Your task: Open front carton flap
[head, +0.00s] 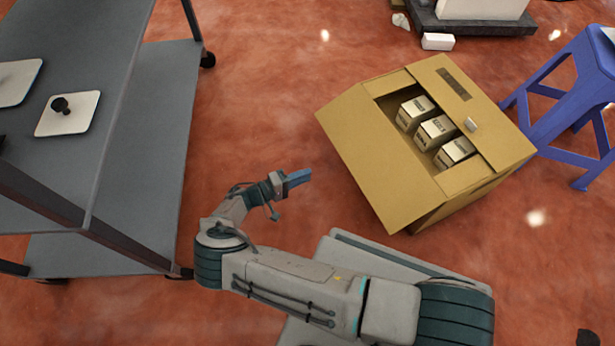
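A tan cardboard carton (425,145) sits on the floor right of centre, turned at an angle.
A grey shelf cart (150,130) stands at the left, with a white plate (68,114) on it holding a dark object. A blue stool (570,90) stands close to the carton's right. A dark platform (470,24) lies behind. Bare red floor lies between cart and carton.

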